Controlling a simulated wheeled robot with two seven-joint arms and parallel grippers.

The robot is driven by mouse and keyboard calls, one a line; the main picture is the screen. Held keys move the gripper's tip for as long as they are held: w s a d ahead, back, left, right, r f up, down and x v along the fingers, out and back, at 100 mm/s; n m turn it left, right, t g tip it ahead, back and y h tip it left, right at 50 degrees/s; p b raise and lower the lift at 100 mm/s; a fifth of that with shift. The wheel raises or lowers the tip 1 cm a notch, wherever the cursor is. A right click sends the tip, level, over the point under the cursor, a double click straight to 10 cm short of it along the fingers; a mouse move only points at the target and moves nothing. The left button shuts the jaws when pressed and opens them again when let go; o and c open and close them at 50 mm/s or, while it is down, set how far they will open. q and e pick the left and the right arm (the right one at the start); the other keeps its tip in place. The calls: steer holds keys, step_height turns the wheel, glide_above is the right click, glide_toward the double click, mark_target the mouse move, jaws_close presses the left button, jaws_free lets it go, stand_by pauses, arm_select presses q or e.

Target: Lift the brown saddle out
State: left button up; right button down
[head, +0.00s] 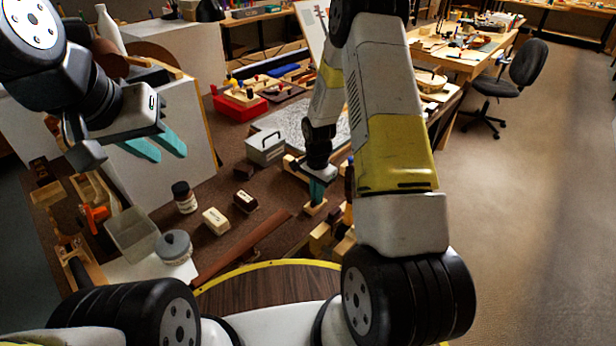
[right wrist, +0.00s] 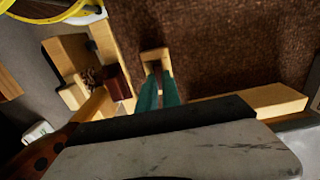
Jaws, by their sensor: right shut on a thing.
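My right gripper (head: 317,190) points down at a small pale wooden holder (head: 315,208), right of the middle of the bench. In the right wrist view its teal fingertips (right wrist: 157,78) are nearly together at the notch of that holder (right wrist: 154,54). They are shut on a small piece there, taken as the brown saddle, which the fingers almost wholly hide. I cannot tell whether it is clear of the holder. My left gripper (head: 160,148) is open and empty, with its teal fingers apart, above the left side of the bench.
A dark reddish block (right wrist: 118,83) and pale wooden blocks (right wrist: 67,57) stand close left of the right fingers in the wrist view. A grey metal box (head: 265,149) stands behind. Bare brown bench (right wrist: 230,50) shows beyond the holder.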

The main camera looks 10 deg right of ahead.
steer(key=shift+r, duration=0.7)
stand_by(1.1)
steer(key=shift+r, duration=2.55)
step_height(320, 180, up, 7)
steer(key=shift+s, duration=0.1)
